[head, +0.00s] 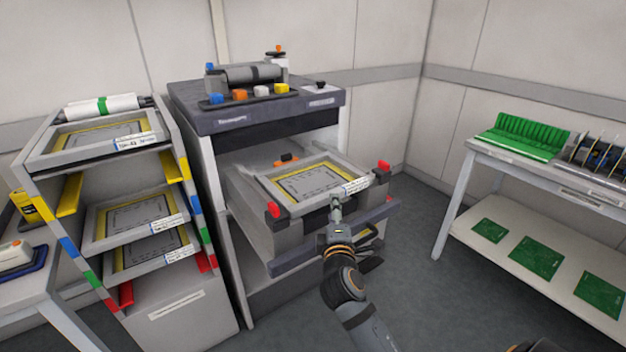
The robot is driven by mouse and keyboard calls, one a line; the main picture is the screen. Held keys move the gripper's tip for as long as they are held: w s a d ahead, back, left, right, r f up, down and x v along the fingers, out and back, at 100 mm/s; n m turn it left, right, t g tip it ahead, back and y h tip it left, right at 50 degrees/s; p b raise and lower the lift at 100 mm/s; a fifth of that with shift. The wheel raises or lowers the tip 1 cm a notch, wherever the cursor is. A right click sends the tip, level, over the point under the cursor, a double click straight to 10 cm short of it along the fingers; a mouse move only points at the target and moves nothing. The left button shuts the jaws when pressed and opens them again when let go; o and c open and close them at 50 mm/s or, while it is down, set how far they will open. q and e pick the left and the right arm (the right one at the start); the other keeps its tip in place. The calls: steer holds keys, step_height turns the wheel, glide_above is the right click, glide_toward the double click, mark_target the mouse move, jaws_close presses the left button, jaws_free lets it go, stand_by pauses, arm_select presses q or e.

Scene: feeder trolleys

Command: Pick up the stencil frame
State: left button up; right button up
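My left gripper (336,204) is at the frame's front edge, seen from behind. Its fingertips look narrow and appear to meet or overlap that edge; whether they grip it is unclear. Only a bit of my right arm shows at the bottom edge; its gripper is out of view.
A rack (190,320) on the left holds several similar stencil frames, with coloured tags on its posts. The machine top (215,119) carries a roller and coloured knobs. A table (520,165) at right bears green boards. Grey floor (420,270) is clear between.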

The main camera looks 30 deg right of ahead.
steer(key=shift+x, duration=1)
steer(key=shift+w+d+r, duration=0.1)
steer(key=shift+w+r, duration=0.05)
steer(key=shift+w, duration=0.15)
steer(key=x, duration=0.4)
steer(key=shift+w, duration=0.25)
jaws_close()
